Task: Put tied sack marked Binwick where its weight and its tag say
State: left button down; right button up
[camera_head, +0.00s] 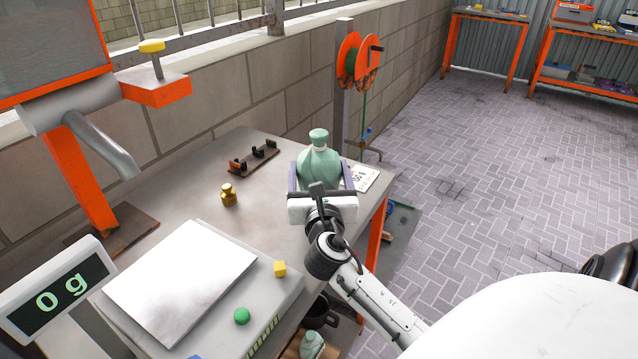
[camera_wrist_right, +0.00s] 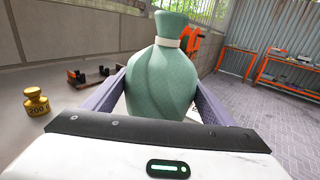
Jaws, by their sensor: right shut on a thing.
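The green tied sack (camera_head: 319,165) has a pale band round its neck and stands upright between the purple fingers of my right gripper (camera_head: 320,182). My right gripper is shut on it, over the far right part of the table. The sack fills the middle of the right wrist view (camera_wrist_right: 165,75). No name can be read on it, and its base is hidden. A white card (camera_head: 366,179) with dark writing shows right beside it, too small to read. The scale's plate (camera_head: 180,275) is bare and its display (camera_head: 62,295) reads 0 g. My left gripper is out of view.
A brass weight (camera_head: 229,195), marked 200 g in the wrist view, and a dark rack (camera_head: 254,158) stand near the wall. A green button (camera_head: 242,316) and a yellow block (camera_head: 280,268) sit at the scale's edge. Another greenish sack (camera_head: 312,345) shows low down. A reel (camera_head: 358,60) hangs behind.

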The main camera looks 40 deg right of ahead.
jog(key=shift+f+b, duration=0.35)
jog(key=shift+f, duration=0.95)
jog(key=o, duration=1.7)
jog(key=shift+f, duration=0.15)
jog(key=shift+o, duration=0.2)
